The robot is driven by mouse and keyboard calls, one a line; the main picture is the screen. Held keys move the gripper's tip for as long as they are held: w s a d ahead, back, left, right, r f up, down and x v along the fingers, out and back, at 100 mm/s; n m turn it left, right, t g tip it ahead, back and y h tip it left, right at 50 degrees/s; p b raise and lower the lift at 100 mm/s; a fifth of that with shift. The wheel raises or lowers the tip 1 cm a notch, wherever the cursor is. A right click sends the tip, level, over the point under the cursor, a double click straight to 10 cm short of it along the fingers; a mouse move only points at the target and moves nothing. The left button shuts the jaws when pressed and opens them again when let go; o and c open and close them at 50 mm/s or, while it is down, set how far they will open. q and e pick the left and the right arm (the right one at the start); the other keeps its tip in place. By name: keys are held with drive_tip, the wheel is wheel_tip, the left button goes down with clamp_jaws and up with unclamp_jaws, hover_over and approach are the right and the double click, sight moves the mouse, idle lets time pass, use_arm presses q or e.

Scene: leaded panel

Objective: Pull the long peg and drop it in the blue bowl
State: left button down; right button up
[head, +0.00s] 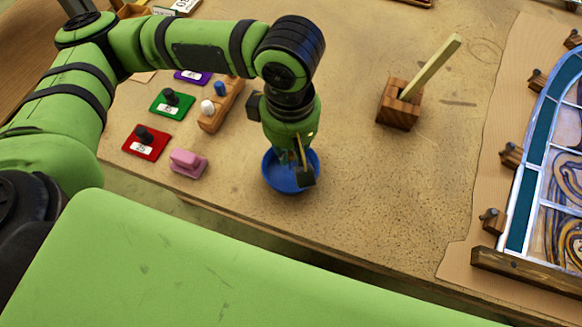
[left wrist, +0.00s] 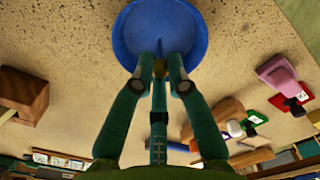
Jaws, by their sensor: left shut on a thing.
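My left gripper (head: 303,172) points down over the blue bowl (head: 270,176), which stands near the table's front edge. In the left wrist view, the fingertips (left wrist: 160,78) are shut on a small tan-brown piece, seemingly the long peg (left wrist: 159,68). The bowl (left wrist: 135,30) lies just beyond the fingertips. Most of the peg is hidden by the fingers, so its length cannot be told. A wooden peg block (head: 212,120) left of the gripper carries a white peg (head: 207,107) and a blue peg (head: 220,88). My right gripper is not in view.
A pink block (head: 188,163) and red (head: 146,143), green (head: 172,105) and purple (head: 193,76) pads lie left of the bowl. A wooden block with a slanted stick (head: 398,106) stands right. The leaded panel (head: 560,170) is far right.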

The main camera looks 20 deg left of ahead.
use_arm(q)
drive_tip(key=shift+f, duration=0.45)
idle(0.3)
drive_tip(key=c, duration=1.1)
unclamp_jaws()
drive_tip(key=shift+c, duration=0.2)
wheel_tip(320, 180, up, 12)
drive_tip(key=shift+r, duration=0.1)
